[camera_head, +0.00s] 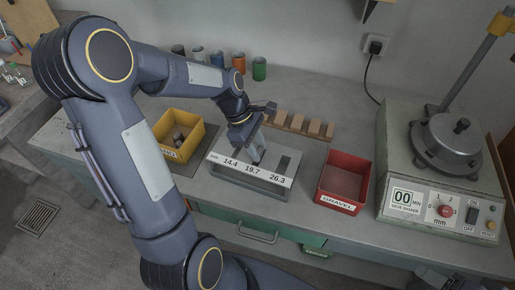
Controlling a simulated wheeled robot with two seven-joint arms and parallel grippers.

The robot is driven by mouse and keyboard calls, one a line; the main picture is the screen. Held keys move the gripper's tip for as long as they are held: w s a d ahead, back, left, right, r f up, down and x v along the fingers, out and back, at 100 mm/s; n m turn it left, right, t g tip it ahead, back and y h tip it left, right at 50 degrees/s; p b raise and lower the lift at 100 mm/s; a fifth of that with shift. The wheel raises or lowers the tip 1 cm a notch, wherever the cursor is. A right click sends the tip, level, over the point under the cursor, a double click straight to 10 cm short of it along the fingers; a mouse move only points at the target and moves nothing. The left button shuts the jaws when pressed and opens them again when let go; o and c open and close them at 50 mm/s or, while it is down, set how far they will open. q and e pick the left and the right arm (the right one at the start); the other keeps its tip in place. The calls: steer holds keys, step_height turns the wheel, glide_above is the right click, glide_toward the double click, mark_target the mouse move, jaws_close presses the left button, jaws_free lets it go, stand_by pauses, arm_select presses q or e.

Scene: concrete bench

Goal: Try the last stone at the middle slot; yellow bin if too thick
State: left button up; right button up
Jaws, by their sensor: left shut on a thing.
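My left gripper (256,155) points down at the slotted gauge (223,168), over its middle part, behind the 19.7 label. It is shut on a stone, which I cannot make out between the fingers. Whether the stone is inside the slot or just above it I cannot tell. The gauge's front reads 14.4, 19.7 and 26.3, and its right slot shows dark and empty. The yellow bin (190,148) stands left of the gauge with a few stones (179,138) in it.
A red bin (329,201) labelled GRAVEL stands right of the gauge and looks empty. A wooden rack (300,127) with several blocks lies behind. Coloured cups (259,69) line the wall. A sieve shaker (447,165) fills the bench's right end.

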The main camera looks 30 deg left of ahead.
arm_select(q)
steer(key=o, duration=1.1)
steer(key=shift+c, duration=0.2)
steer(key=v, duration=0.7)
steer(key=shift+r, duration=0.4)
steer(key=shift+a, duration=0.15)
steer(key=s+d+r+m+t, duration=0.1)
steer(key=s+d+m, duration=0.3)
steer(key=s+m, duration=0.4)
steer(key=s+d+r+m+t, duration=0.2)
steer(key=s+d+m+t, duration=0.1)
steer(key=s+m, duration=0.5)
steer(key=shift+s+d+m+t+y, duration=0.25)
steer(key=shift+d+m+t+y, duration=0.2)
steer(key=shift+m, duration=0.55)
